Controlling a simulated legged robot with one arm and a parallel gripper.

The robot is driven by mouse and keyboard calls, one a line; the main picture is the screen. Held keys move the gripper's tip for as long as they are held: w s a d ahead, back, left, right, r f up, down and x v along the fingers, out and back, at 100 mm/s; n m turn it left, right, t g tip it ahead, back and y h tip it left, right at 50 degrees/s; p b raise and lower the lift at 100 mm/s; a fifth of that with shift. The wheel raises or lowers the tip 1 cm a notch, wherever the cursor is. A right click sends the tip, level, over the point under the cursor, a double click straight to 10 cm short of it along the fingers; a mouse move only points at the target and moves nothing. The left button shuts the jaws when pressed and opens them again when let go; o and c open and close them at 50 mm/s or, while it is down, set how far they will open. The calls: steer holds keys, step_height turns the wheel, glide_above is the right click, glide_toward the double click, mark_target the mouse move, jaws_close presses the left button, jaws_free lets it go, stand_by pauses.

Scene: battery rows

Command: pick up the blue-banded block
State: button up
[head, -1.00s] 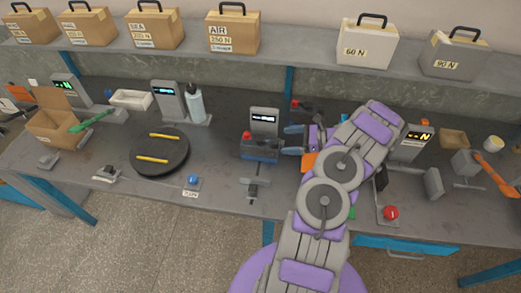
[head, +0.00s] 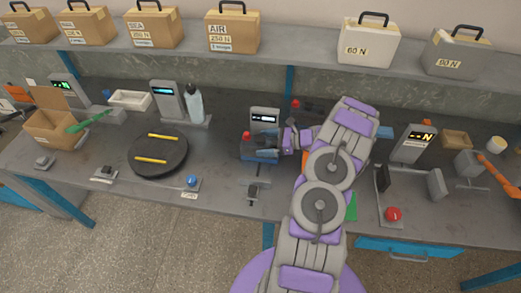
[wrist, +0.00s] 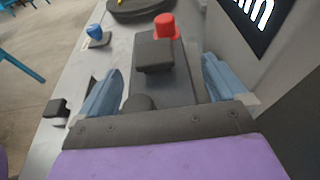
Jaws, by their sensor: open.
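The blue-banded block (head: 257,145) is dark with a blue band low on its side in the head view. It sits on the bench in front of a small display box. In the wrist view a dark block (wrist: 155,54) lies ahead between the fingers, and its blue band does not show there. My gripper (head: 270,146) reaches it from the right, its two light blue fingers spread. In the wrist view my gripper (wrist: 162,68) is open, with one finger on each side and visible gaps to the dark block. Whether anything touches is unclear.
A red knob (wrist: 165,24) stands just beyond the dark block. The display box (head: 264,119) rises close behind, to the right in the wrist view. A blue button (head: 192,181) and a dark turntable (head: 158,165) with two yellow bars are to the left.

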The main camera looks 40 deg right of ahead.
jaws_close()
stand_by(0.8)
steer(key=shift+d, duration=0.1)
